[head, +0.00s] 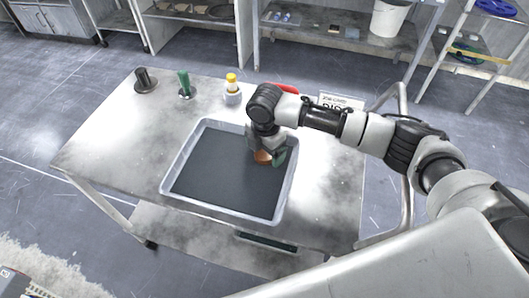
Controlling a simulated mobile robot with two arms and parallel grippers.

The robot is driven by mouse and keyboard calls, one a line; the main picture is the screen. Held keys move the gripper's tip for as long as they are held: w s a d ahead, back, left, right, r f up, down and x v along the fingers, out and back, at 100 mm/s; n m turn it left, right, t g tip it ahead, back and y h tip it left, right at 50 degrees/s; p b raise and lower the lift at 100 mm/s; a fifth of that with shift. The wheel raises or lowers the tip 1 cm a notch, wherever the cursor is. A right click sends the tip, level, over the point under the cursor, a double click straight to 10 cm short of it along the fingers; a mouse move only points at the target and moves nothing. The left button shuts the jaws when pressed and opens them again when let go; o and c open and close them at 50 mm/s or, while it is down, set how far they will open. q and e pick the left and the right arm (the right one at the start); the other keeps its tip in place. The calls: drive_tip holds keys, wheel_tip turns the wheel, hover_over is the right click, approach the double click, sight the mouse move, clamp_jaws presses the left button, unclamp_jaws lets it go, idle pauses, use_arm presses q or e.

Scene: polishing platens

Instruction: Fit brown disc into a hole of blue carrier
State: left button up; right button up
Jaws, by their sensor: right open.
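A small brown disc (263,157) shows at the right side of a grey tray (179,158) on the metal table. My right gripper (266,152) points down over the tray, open, with its tips right at the brown disc. The gripper hides part of the disc, and I cannot tell whether they touch. A small green piece (280,157) shows just to the right of the disc, partly hidden. I cannot make out a blue carrier on the table. A blue ring-like thing (497,6) sits on the shelf at the far upper right. My left gripper is not in view.
Along the table's (110,131) back stand a black stand (146,80), a green-handled tool (184,85), a yellow-capped bottle (232,88) and a red thing (283,88). A sign (342,102) stands at the back right. The tray's dark floor is clear on the left.

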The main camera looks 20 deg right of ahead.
drive_tip(key=shift+f, duration=0.25)
drive_tip(key=c, duration=1.1)
drive_tip(key=shift+r, duration=0.1)
